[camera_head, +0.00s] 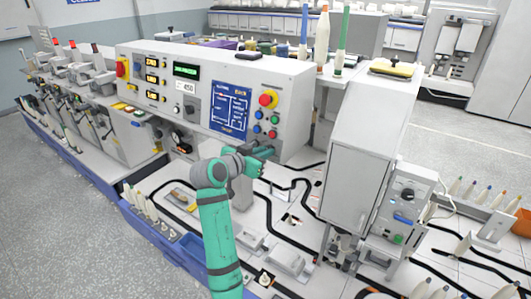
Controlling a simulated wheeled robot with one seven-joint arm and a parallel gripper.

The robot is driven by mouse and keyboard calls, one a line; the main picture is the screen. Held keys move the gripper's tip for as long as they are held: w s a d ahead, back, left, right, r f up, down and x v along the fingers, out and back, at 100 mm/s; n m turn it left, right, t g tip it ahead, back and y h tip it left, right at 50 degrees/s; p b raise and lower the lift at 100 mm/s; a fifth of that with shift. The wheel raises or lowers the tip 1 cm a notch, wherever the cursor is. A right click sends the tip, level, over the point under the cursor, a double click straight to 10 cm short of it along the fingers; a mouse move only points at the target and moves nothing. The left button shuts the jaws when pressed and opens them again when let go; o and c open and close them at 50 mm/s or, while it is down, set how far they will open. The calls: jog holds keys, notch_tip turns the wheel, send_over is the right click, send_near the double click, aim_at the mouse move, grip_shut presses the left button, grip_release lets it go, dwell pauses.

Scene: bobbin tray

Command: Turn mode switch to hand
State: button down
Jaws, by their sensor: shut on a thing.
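My gripper (264,151) is at the lower right of the grey control panel (297,100), just below its coloured push buttons. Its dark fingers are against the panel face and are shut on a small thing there. This thing is hidden by the fingers; from its place on the panel it appears to be the mode switch. Which way the switch points cannot be seen.
A grey machine housing (362,140) stands to the right. Bobbins (145,207) stand at the blue tray's left. Black track and white plates lie below.

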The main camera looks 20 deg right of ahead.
jog(key=shift+n, duration=4.6)
jog(key=shift+r, duration=0.1)
jog(key=c, duration=1.8)
grip_release()
jog(key=v, duration=1.1)
jog(key=shift+w+a, duration=0.15)
